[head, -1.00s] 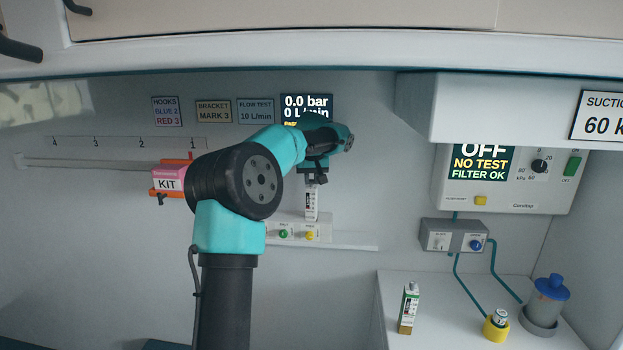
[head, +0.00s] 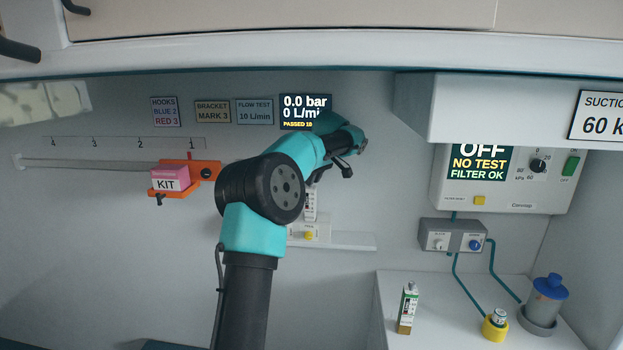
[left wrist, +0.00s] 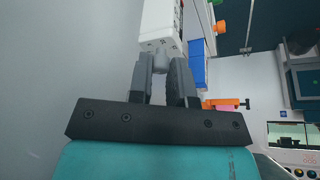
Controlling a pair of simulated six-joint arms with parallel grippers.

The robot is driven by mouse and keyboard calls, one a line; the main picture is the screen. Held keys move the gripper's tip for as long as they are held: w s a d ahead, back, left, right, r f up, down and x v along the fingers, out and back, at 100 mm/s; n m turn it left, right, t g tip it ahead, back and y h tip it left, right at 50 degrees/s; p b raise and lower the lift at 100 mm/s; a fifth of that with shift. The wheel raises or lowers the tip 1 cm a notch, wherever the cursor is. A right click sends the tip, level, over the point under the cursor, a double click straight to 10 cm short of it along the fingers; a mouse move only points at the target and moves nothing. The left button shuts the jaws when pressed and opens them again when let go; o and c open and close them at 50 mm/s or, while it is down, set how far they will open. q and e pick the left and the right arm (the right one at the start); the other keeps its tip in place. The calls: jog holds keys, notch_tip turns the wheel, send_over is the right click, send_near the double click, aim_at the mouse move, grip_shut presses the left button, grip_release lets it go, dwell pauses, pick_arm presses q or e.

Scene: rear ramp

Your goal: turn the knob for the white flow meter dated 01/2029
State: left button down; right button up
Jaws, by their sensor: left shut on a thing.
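The white flow meter (head: 310,206) stands upright on the wall outlet panel, partly behind my left arm in the head view. Its date is too small to read. My left gripper (head: 317,180) is at its top end. In the left wrist view, the fingers (left wrist: 163,66) are shut on a small grey knob (left wrist: 161,57) at the end of the white meter body (left wrist: 160,22). The wall display (head: 305,111) reads 0.0 bar, a partly covered 0 L/min line, and a yellow PASSED 10. My right gripper is in neither view.
An orange bracket (head: 207,174) with a pink KIT box (head: 170,179) is on the rail at left. A suction unit (head: 521,190) hangs at right. A small carton (head: 408,308), a yellow holder (head: 495,329) and a blue-lidded jar (head: 548,300) stand on the counter below.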

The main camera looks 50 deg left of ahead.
pick_arm(q)
jog(key=shift+w+n+g, duration=0.1)
jog(key=shift+n+g, duration=0.4)
jog(key=shift+n, duration=0.7)
jog(key=c, duration=1)
grip_release()
jog(key=shift+c, duration=0.2)
jog(key=v, duration=0.7)
jog(key=shift+r, duration=0.3)
